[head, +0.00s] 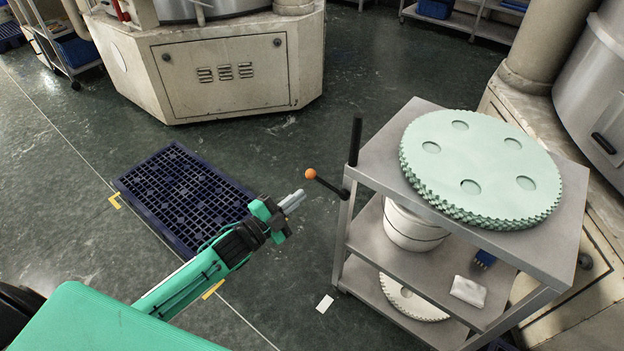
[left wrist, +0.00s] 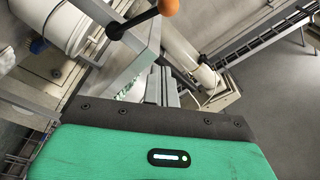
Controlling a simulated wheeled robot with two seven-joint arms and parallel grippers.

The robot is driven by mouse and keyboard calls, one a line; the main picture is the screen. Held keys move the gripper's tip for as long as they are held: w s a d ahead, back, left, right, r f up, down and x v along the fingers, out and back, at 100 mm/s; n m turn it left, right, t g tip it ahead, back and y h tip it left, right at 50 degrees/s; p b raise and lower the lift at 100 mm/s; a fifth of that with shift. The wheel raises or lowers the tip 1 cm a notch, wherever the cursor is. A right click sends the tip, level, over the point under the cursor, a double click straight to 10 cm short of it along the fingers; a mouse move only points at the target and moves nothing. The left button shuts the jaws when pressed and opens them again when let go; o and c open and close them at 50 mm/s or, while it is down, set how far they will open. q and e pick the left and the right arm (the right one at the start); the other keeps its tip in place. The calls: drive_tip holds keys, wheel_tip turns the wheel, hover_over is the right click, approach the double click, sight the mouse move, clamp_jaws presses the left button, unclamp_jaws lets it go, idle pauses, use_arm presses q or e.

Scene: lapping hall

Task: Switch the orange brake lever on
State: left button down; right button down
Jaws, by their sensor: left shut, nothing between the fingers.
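The orange brake lever (head: 311,174) is an orange ball on a black rod. The rod slopes down to a pivot on the left side of the metal cart (head: 375,150). The orange ball also shows at the top of the left wrist view (left wrist: 168,7), with its black rod beside it. My left gripper (head: 301,194) is shut and empty. Its fingertips are just left of and slightly below the ball in the head view, and I see no clear contact. In the left wrist view the fingers (left wrist: 163,88) point toward the cart's side. My right gripper is not in view.
Green toothed discs (head: 480,165) lie on the cart's top. A white bucket (head: 412,228) and a white packet (head: 468,291) stand on its middle shelf. A black upright handle (head: 355,140) rises at its corner. A dark blue pallet (head: 180,195) lies on the floor at left.

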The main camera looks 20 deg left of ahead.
sight(312, 178)
use_arm(q)
drive_tip(key=w, duration=0.3)
drive_tip(key=w+d, duration=0.1)
drive_tip(key=w, duration=0.2)
drive_tip(key=w+d, duration=0.1)
drive_tip(key=w, duration=0.2)
drive_tip(key=shift+w+d+f, duration=0.1)
drive_tip(key=shift+w+f, duration=0.05)
drive_tip(key=shift+f, duration=0.25)
drive_tip(key=shift+a+f, duration=0.25)
drive_tip(key=shift+a, duration=0.15)
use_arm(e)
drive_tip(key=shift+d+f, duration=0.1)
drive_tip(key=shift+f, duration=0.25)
use_arm(q)
drive_tip(key=shift+a+f, duration=0.1)
drive_tip(key=shift+f, duration=0.1)
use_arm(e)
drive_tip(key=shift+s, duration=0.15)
